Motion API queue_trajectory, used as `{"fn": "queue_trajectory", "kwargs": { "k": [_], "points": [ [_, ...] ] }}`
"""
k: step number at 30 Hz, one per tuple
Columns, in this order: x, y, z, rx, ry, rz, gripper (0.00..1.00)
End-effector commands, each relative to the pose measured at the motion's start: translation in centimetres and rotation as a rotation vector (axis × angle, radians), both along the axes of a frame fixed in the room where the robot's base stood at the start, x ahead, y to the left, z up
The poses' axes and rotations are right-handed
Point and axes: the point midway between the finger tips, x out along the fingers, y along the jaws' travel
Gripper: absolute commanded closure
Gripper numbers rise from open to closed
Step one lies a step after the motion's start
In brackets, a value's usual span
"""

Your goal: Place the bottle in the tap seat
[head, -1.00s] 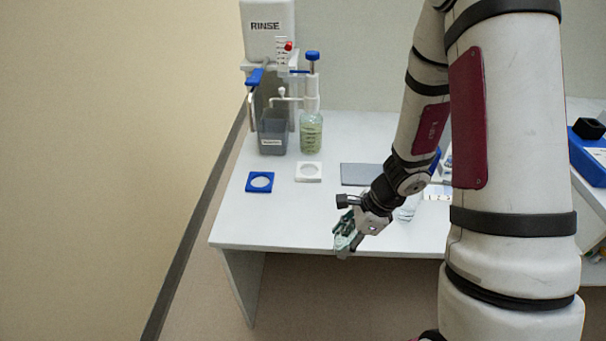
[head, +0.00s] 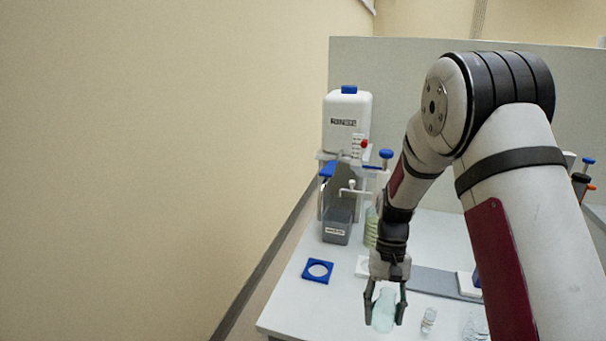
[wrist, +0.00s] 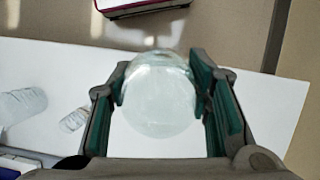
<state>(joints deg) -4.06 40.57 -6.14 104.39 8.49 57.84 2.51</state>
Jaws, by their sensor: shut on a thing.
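My gripper (head: 385,320) points down over the front part of the bench, shut on a clear, pale bottle (head: 384,306). In the wrist view the bottle (wrist: 160,98) shows as a round glass shape between the two green-padded fingers. A blue square plate with a round hole (head: 318,277) lies flat to the left of my gripper, apart from it. A white square plate (head: 361,266) lies behind my gripper, mostly hidden by it. I cannot tell which plate is the tap seat. Whether the bottle's base touches the bench is unclear.
The RINSE tank (head: 347,130) stands at the back left, with a grey bin (head: 337,228) below it. A blue-topped pump bottle (head: 371,228) stands beside it, partly hidden. A small vial (head: 429,320) and clear glassware (head: 475,326) are right of my gripper. A grey mat (head: 440,283) lies behind.

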Motion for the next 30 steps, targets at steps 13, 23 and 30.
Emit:
{"fn": "queue_trajectory", "kwargs": {
  "k": [13,23,30],
  "points": [
    [1.2,-1.1,1.0,0.000,0.000,0.176,0.84],
    [-0.1,-1.8,0.3,0.001,0.004,0.253,0.84],
    [-5.7,-4.2,-2.5,0.004,0.006,0.744,0.84]
  ]
}}
